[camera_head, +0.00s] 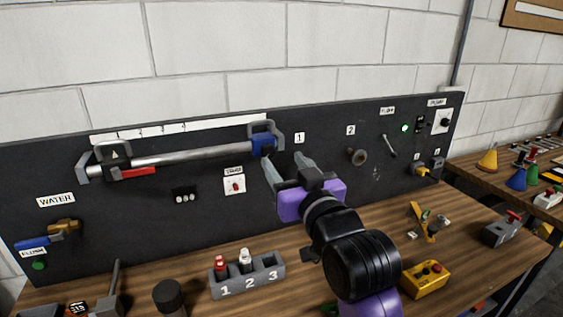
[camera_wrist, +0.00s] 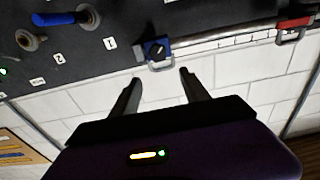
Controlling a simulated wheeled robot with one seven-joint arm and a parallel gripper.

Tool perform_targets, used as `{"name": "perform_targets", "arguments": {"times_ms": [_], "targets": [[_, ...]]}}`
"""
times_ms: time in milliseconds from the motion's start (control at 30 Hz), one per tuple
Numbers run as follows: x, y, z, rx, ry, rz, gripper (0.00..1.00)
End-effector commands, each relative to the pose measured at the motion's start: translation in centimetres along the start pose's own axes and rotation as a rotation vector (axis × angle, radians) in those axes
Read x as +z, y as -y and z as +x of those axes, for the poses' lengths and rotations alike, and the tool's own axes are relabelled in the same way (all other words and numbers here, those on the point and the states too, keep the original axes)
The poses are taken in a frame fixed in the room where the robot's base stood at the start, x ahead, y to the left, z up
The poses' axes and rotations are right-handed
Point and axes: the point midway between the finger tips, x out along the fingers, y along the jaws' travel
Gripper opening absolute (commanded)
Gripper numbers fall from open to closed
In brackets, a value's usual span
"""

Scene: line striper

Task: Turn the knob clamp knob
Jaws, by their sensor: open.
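The clamp bar (camera_head: 190,155) runs across the upper left of the black panel. At its right end is a blue block (camera_head: 262,138) carrying a dark knob, partly close to my fingers. In the wrist view the blue block (camera_wrist: 148,43) with its black knob (camera_wrist: 156,50) is just beyond my fingertips. My gripper (camera_head: 282,158) is purple with grey fingers. It is open and empty, and its fingers point at the panel near the block. In the wrist view my gripper (camera_wrist: 160,77) has the knob roughly between the fingers' lines, with a visible gap; I cannot tell the exact distance.
A brass fitting (camera_head: 357,156) sits right of my gripper under label 2. A fitting with a blue handle (camera_wrist: 58,19) shows in the wrist view. A red slider handle (camera_head: 138,172) is on the bar. A numbered holder (camera_head: 262,283) and a yellow box (camera_head: 426,279) stand on the bench.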

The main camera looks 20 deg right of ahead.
Motion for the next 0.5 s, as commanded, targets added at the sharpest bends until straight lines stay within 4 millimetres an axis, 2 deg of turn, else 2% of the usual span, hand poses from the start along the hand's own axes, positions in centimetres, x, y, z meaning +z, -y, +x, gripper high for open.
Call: {"name": "perform_targets", "arguments": {"times_ms": [100,233,500], "targets": [[1.5,0.1,0.1,-0.002,0.056,-0.001,0.54],[1.8,0.1,0.8,-0.002,0.071,-0.002,0.54],[1.9,0.1,4.9,-0.002,0.071,-0.002,0.54]]}}
